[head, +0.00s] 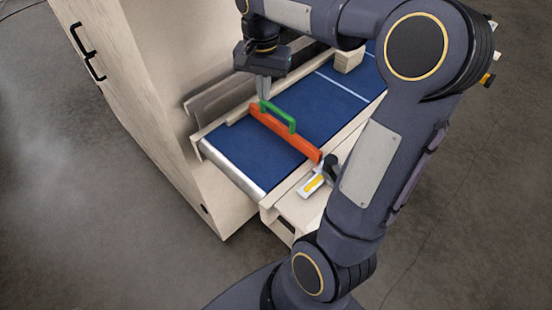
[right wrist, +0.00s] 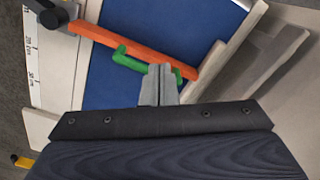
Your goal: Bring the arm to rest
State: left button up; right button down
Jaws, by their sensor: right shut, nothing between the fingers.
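My right gripper (head: 263,98) is shut and empty, its fingers pointing down beside the green handle (head: 280,116) of an orange bar (head: 285,137). The bar lies across the blue conveyor belt (head: 322,100). In the right wrist view, the shut fingertips (right wrist: 159,70) overlap the edge of the green handle (right wrist: 128,62), with the orange bar (right wrist: 130,47) behind. I cannot tell whether the fingers touch the handle. My left gripper is not in view.
A tall pale wooden cabinet (head: 135,100) stands left of the belt. A small wooden block (head: 349,59) sits farther up the belt. A dark lever (head: 332,168) and a yellow-marked plate (head: 313,184) are near the bar's right end. Grey floor lies at left.

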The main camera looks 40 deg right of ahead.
dwell(0.3)
pick_arm(q)
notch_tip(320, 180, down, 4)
jog(key=b, duration=0.4)
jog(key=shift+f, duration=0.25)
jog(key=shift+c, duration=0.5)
pick_arm(e)
jog(key=s+a+f+n+t+y, duration=0.2)
jog(key=s+a+f+n, duration=0.2)
jog(key=s, duration=0.5)
jog(key=s+a+f+n+t+y, duration=0.1)
jog(key=s+a+f+n+t, duration=0.2)
jog(key=s+a+f+n, duration=0.2)
jog(key=s+a, duration=0.3)
jog(key=a, duration=0.1)
jog(key=shift+s+a+n+t+y, duration=0.3)
jog(key=shift+s+y, duration=0.05)
jog(key=shift+y, duration=0.05)
